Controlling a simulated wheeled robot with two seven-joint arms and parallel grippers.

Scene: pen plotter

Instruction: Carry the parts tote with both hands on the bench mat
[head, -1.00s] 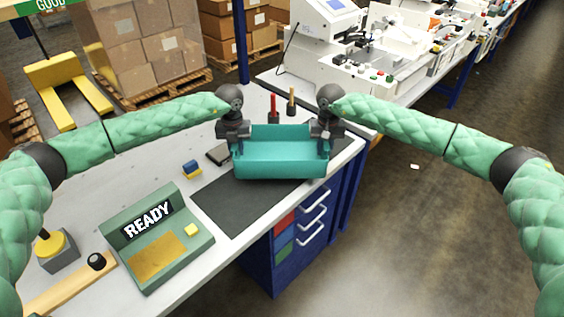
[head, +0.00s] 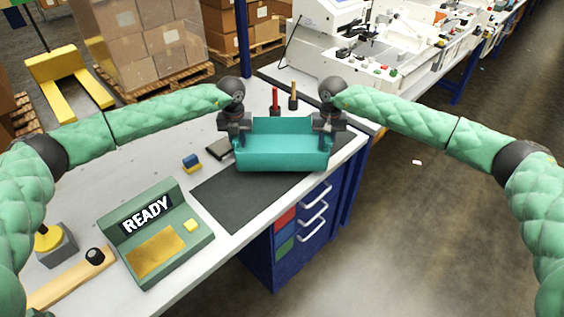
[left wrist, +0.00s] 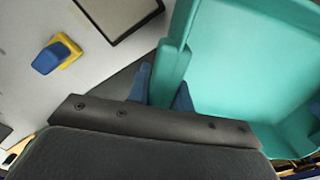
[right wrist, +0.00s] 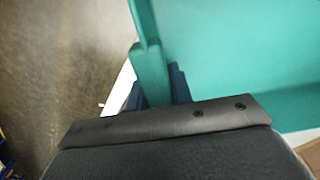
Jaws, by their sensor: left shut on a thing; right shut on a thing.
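The parts tote (head: 282,158) is a teal open box over the far end of the dark bench mat (head: 238,203). I cannot tell whether its base touches the mat. My left gripper (head: 237,140) is shut on its left end wall, and my right gripper (head: 327,139) is shut on its right end wall. The left wrist view shows the tote wall (left wrist: 178,45) between the blue fingertips (left wrist: 165,90). The right wrist view shows the other wall (right wrist: 150,65) between the fingertips (right wrist: 160,88). The tote looks roughly level, and the inside that shows is empty.
A green READY console (head: 155,235) stands on the bench in front. A blue and yellow block (head: 191,165) and a dark flat tray (head: 219,148) lie left of the tote. Red (head: 275,100) and orange (head: 293,95) upright tools stand behind it. The bench's right edge is close.

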